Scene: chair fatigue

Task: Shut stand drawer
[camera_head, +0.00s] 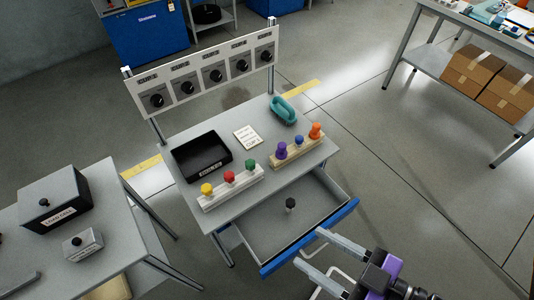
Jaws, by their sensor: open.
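The stand (222,205) is a grey table with a dial panel at its back. Its drawer (260,212) is pulled out toward me and has a blue front (312,238). The fingertips are close to the outer side of the blue front. I cannot tell whether they touch it.
On the stand are a black tray (222,160), two peg racks with coloured pegs, a card (248,137) and a teal brush-like item (284,110). A side table (120,225) with a grey box (68,211) is at left. A workbench with cartons (476,68) is at upper right. Floor at right is clear.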

